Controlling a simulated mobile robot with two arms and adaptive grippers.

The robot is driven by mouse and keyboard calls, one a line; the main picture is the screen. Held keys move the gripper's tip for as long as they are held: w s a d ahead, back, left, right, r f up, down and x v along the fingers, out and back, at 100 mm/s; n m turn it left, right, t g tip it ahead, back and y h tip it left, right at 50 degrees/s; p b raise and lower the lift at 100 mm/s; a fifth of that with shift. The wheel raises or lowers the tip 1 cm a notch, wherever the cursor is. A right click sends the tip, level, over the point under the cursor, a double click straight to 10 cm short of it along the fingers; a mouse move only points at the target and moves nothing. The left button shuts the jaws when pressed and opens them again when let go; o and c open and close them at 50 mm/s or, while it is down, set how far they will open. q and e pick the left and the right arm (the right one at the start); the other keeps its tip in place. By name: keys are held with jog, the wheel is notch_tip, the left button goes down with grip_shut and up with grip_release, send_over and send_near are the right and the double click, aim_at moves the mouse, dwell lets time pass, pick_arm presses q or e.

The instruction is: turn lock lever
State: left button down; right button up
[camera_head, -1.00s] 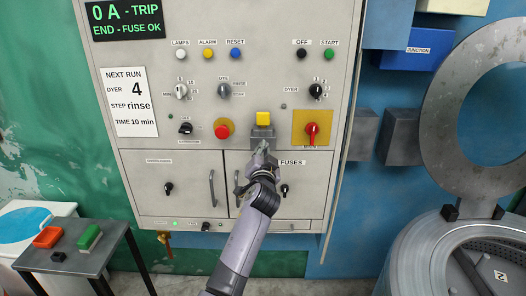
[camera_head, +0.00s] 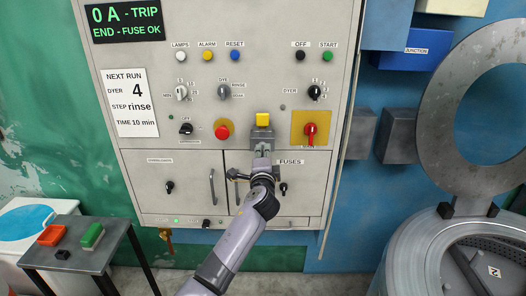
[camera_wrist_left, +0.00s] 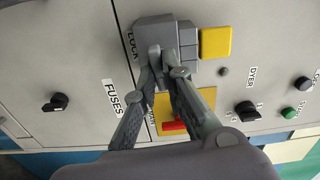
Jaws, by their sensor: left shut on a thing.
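The grey lock block (camera_head: 262,132) sits on the control cabinet, just below a yellow square (camera_head: 263,119). In the left wrist view the block (camera_wrist_left: 155,30) shows beside the yellow square (camera_wrist_left: 215,42), with a LOCK label (camera_wrist_left: 131,46) along its edge. My left gripper (camera_head: 262,149) reaches up to the block from below. In the left wrist view its two fingertips (camera_wrist_left: 167,70) are closed on the grey lever (camera_wrist_left: 171,53) at the block. The fingers hide part of the lever, so its exact angle is hard to tell. My right gripper is out of view.
A red main switch (camera_head: 310,130) on a yellow plate is close to the right of the lock. A red push button (camera_head: 222,132) is to its left. The fuse door handle (camera_head: 237,188) is near my wrist. A drum dyer (camera_head: 440,255) stands at right, a small table (camera_head: 75,262) at left.

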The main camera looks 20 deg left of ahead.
pick_arm(q)
jog(key=shift+m, duration=0.6)
jog(key=shift+f, duration=0.1)
jog(key=c, duration=1.7)
grip_release()
jog(key=shift+s, duration=0.1)
jog(key=v, duration=1.2)
jog(key=shift+d, duration=0.1)
